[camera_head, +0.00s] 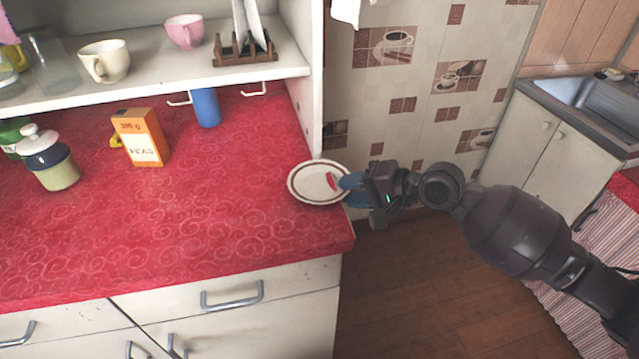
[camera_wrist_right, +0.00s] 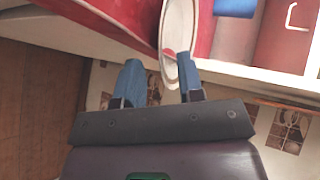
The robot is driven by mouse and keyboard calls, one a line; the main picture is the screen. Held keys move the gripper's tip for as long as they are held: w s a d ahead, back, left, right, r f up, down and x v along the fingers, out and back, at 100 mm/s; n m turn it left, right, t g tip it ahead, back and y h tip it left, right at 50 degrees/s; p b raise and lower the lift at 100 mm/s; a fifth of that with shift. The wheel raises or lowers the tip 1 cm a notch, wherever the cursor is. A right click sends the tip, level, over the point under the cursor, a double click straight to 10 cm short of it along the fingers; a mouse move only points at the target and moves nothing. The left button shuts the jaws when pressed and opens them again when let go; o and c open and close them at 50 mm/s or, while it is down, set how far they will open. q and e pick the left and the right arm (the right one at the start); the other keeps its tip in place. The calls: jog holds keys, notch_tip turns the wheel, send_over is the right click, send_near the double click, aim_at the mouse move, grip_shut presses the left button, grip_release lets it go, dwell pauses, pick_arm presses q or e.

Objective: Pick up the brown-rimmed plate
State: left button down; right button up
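The brown-rimmed plate (camera_head: 308,184) is white and lies at the right edge of the red counter, beside the white upright panel. My right gripper (camera_head: 354,189) comes in from the right at the plate's right rim. Its blue fingertips are apart, and one overlaps the rim in the head view. In the right wrist view the plate (camera_wrist_right: 177,28) shows close to the right-hand finger of the right gripper (camera_wrist_right: 159,76), with a clear gap to the other finger. I cannot tell whether a finger touches it. My left gripper is not in view.
An orange box (camera_head: 141,138), a lidded jar (camera_head: 48,160) and a blue cup (camera_head: 206,107) stand further left on the red counter (camera_head: 200,220). A shelf (camera_head: 150,82) with cups and a rack overhangs the back. The counter's front middle is clear.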

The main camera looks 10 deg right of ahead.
grip_shut()
jog(key=shift+r, duration=0.1)
dwell(0.3)
jog(key=shift+r, duration=0.25)
jog(key=s+d+r, duration=0.2)
jog(key=s+d, duration=0.8)
jog(key=d, duration=0.4)
jog(key=shift+s+d+r, duration=0.2)
jog(key=shift+d+r, duration=0.15)
jog(key=shift+r, duration=0.05)
